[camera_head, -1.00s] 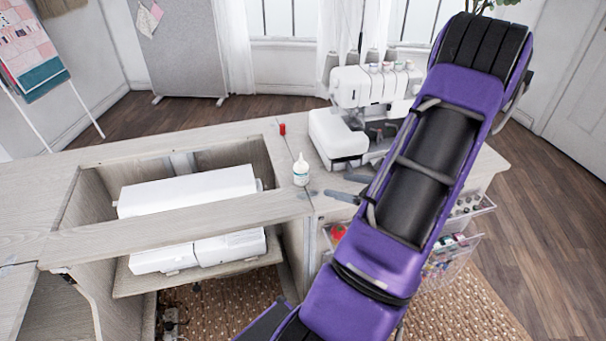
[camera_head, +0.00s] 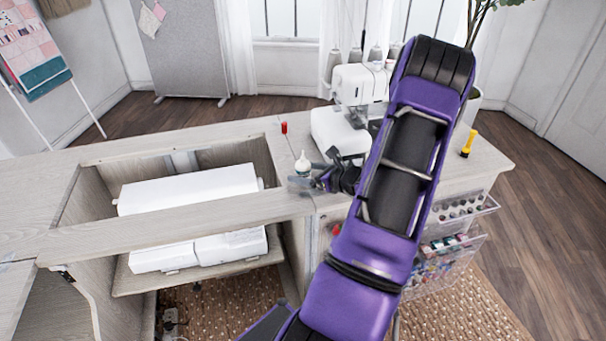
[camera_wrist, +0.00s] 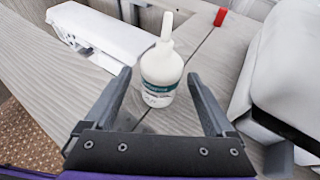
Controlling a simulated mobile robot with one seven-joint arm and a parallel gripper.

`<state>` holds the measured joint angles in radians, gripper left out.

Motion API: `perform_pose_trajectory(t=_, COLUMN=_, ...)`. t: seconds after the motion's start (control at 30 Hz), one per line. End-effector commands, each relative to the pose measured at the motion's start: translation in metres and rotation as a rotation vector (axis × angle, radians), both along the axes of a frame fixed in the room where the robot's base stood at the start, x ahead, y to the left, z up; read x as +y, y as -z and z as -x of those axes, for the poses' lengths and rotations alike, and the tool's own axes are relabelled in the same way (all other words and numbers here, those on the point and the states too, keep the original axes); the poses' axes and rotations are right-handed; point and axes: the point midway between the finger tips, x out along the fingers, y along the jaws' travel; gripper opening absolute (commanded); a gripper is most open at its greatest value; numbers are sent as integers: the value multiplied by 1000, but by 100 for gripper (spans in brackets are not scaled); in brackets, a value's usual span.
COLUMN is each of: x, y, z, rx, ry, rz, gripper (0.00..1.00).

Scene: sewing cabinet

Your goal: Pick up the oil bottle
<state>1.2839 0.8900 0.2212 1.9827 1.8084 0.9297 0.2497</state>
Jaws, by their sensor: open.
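The oil bottle (camera_wrist: 161,75) is white with a teal label and a tapered nozzle. It stands upright on the wooden cabinet top, and in the head view its top (camera_head: 302,163) shows above my gripper (camera_head: 312,184). In the wrist view my gripper (camera_wrist: 160,95) is open, with one finger on each side of the bottle's lower part. The bottle appears between or just beyond the fingertips, and no contact shows. In the head view the gripper hides the bottle's lower part.
A white overlock machine (camera_head: 340,130) stands close to the right of the bottle. A red-tipped tool (camera_head: 285,128) lies behind it. A white sewing machine (camera_head: 190,190) sits in the cabinet opening to the left. A yellow-handled tool (camera_head: 468,145) lies at the far right.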

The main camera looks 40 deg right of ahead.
Motion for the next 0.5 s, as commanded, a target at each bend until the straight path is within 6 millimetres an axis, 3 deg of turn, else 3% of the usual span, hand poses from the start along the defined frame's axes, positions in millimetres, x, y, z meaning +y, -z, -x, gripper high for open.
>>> perform_pose_trajectory(t=0.1, x=1, y=6, z=-11, rx=1, ry=-1, rz=0, gripper=89)
perform_pose_trajectory(t=0.3, x=1, y=6, z=-12, rx=1, ry=0, rz=0, gripper=89)
perform_pose_trajectory(t=0.5, x=1, y=6, z=-12, rx=1, ry=0, rz=0, gripper=53)
